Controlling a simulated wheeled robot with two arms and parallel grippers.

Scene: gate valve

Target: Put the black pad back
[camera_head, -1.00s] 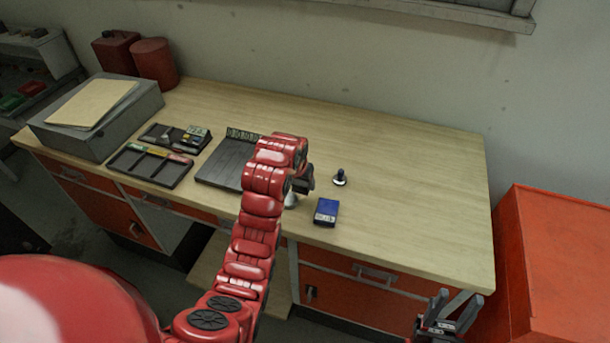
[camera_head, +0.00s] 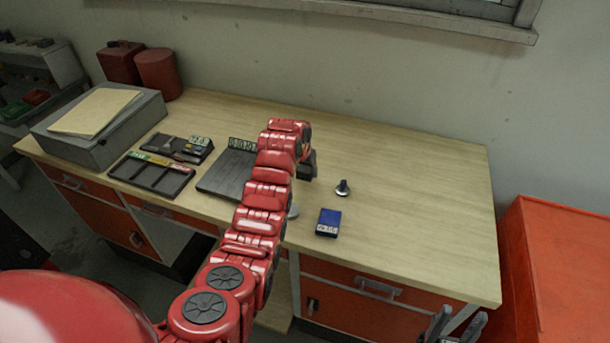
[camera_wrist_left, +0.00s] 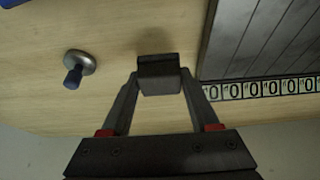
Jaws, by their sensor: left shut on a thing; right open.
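The black pad (camera_wrist_left: 158,76) is a small dark block between my left fingertips in the left wrist view. My left gripper (camera_wrist_left: 160,84) is shut on it, above the wooden bench top. In the head view my left gripper (camera_head: 309,166) is right of the dark slatted plate (camera_head: 226,174), and my arm partly covers that plate. The pad is hard to tell from the gripper there. My right gripper (camera_head: 456,325) is open and empty at the bottom edge, in front of the bench and partly cut off.
A dark-topped knob (camera_head: 343,187) and a blue box (camera_head: 328,223) stand right of my left gripper. A compartment tray (camera_head: 150,177) and a second tray (camera_head: 182,148) lie left of the plate. The bench's right side (camera_head: 420,210) is clear.

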